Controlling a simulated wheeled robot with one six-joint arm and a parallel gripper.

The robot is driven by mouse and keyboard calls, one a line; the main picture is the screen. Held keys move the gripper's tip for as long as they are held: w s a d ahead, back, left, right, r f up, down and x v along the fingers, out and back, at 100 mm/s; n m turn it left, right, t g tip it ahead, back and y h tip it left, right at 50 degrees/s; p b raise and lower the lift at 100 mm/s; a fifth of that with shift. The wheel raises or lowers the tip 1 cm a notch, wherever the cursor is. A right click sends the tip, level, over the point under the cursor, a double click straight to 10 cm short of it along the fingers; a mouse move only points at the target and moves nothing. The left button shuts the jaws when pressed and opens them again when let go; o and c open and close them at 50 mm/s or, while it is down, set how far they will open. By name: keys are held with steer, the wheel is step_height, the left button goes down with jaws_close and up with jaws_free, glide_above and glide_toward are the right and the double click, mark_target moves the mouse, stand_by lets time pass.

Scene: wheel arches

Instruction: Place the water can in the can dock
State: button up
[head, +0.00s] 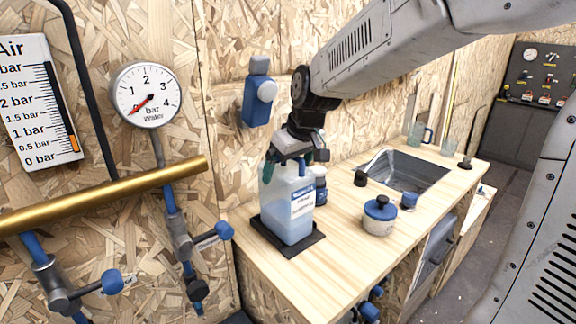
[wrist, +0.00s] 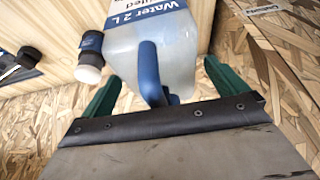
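The water can (head: 287,205) is a translucent white jug with a blue-and-white label and pale blue liquid. It stands upright on a black square tray (head: 264,230), which looks like the can dock, near the counter's front left corner. My gripper (head: 297,158) is right above the can, pointing down. In the wrist view the green fingers of my gripper (wrist: 163,72) are spread wide on both sides of the can's blue handle (wrist: 149,68), with gaps between. The can (wrist: 165,45) also shows there, with its label. The can hides part of the tray.
A blue-capped bottle (head: 319,188) stands close behind the can. A blue-lidded jar (head: 379,216) and the sink (head: 405,170) are to the right. A blue wall dispenser (head: 258,95) and a brass pipe (head: 110,196) are on the left. Bare counter lies before the jar.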

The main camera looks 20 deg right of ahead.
steer(key=v, duration=1.2)
steer(key=shift+r, duration=0.2)
steer(key=s+f+m+g, duration=0.1)
steer(key=s+f, duration=0.2)
steer(key=s, duration=0.5)
steer(key=s+d+f+m+g+h, duration=0.1)
steer(key=s+f, duration=0.3)
steer(key=s, duration=0.5)
steer(key=s+f+m+g, duration=0.1)
steer(key=s+f, duration=0.3)
steer(key=s, duration=0.5)
steer(key=shift+d+f+m, duration=0.25)
steer(key=shift+m, duration=0.05)
steer(key=shift+w, duration=0.15)
